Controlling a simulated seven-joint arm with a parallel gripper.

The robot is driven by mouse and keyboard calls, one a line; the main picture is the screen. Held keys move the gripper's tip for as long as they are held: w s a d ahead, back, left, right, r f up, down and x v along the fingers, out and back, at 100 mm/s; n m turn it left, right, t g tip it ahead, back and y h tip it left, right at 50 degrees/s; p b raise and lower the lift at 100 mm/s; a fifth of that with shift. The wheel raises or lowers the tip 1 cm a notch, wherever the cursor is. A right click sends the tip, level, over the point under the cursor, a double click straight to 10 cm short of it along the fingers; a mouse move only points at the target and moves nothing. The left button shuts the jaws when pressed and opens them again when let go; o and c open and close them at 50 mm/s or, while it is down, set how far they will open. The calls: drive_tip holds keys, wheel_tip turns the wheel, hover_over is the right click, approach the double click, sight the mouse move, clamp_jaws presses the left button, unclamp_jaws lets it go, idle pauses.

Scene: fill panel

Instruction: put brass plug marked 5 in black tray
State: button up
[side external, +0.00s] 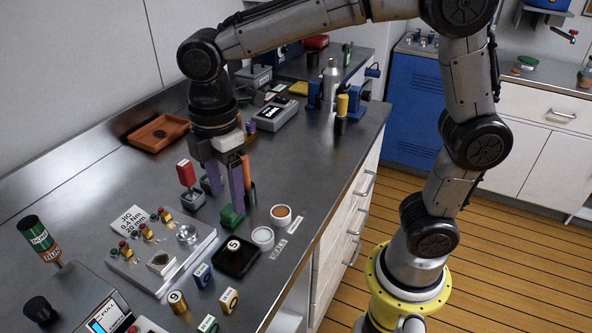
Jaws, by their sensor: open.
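The black tray (222,263) sits on the steel bench near its front edge. A small round plug (233,246) with a pale-marked top, which looks like a 5, stands upright inside the tray. A second round plug (177,301), brass-coloured with a dark marked top, stands on the bench to the lower left of the tray; its mark is too small to read surely. My gripper (226,200) points down with two purple fingers apart and nothing seen between them. It is behind the tray in the picture, above the bench.
A green block (231,216) is right by my fingertips. A red-topped stand (187,180) is left of them. White cups (281,214) are at right. A metal jig plate (160,255) and labelled blocks (203,275) crowd the left and front. A brown tray (158,132) is at the back.

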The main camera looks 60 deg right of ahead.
drive_tip(key=s+d+r+m+t, duration=0.1)
drive_tip(key=s+d+m+t, duration=0.4)
drive_tip(key=s+d+m, duration=0.8)
drive_tip(key=shift+s+d+m, duration=0.15)
drive_tip(key=shift+s+m, duration=0.65)
drive_tip(key=shift+s, duration=0.25)
